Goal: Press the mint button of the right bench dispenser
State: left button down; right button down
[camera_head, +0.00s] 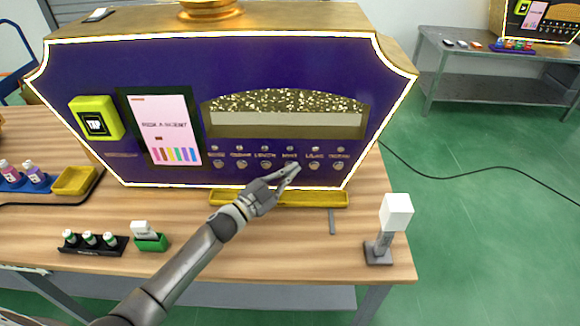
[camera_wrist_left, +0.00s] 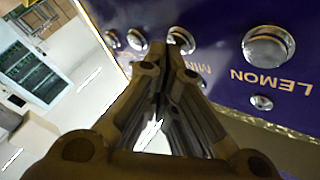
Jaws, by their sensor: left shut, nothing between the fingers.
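The purple dispenser (camera_head: 270,75) with a white glowing outline stands on the wooden table. A row of round silver buttons runs along its lower front, labelled below a gold speckled window. The mint button (camera_head: 290,165) is partly covered by my left gripper (camera_head: 296,168), which is shut and empty. In the left wrist view the lettering is upside down. There the mint button (camera_wrist_left: 181,40) lies just beyond the shut fingertips (camera_wrist_left: 165,65), with its label partly hidden. The lemon button (camera_wrist_left: 268,47) is to its right, clear of the fingers. I cannot tell whether the fingertips touch the mint button. My right gripper is out of view.
A yellow tray (camera_head: 318,199) lies below the buttons, partly behind my left gripper. A white block on a grey stand (camera_head: 395,212) is at the table's right. A black rack of small bottles (camera_head: 92,250) and a green holder (camera_head: 151,244) stand at front left.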

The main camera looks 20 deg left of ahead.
pick_arm(q)
jog(key=shift+w, duration=0.2)
jog(key=shift+s, duration=0.15)
dwell(0.4)
jog(key=shift+s+d+p, duration=0.2)
jog(key=shift+s+p, duration=0.2)
jog(key=shift+s, duration=0.3)
jog(key=s+p, duration=0.1)
jog(key=s, duration=0.1)
jog(key=s+d+p, duration=0.1)
jog(key=s, duration=0.1)
jog(key=shift+s+d, duration=0.15)
jog(key=shift+s, duration=0.25)
dwell(0.6)
